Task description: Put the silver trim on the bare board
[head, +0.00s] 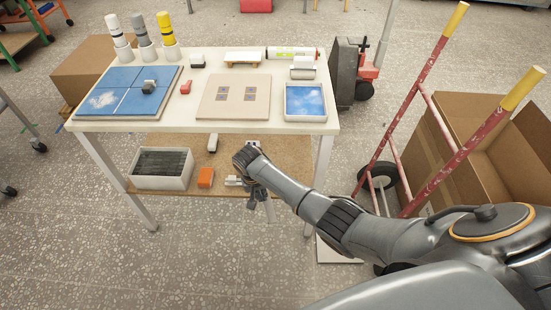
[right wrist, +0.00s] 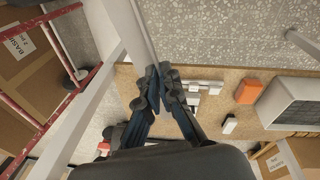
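Small silver-white pieces (head: 234,181) lie on the brown lower shelf and also show in the right wrist view (right wrist: 206,87). Which of them is the silver trim, I cannot tell. My right gripper (head: 240,157) is in front of the table, beside these pieces. In the right wrist view its fingers (right wrist: 163,72) come together at the tips, with nothing visible held between them. My left gripper is out of view.
The white table (head: 203,127) also bears a blue tiled board (head: 110,93), a blue tray (head: 306,101) and several bottles. The lower shelf (head: 280,178) holds a grey crate (head: 139,181) and an orange block (head: 205,177). A red hand truck (head: 419,93) and cardboard box (head: 484,108) stand at right.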

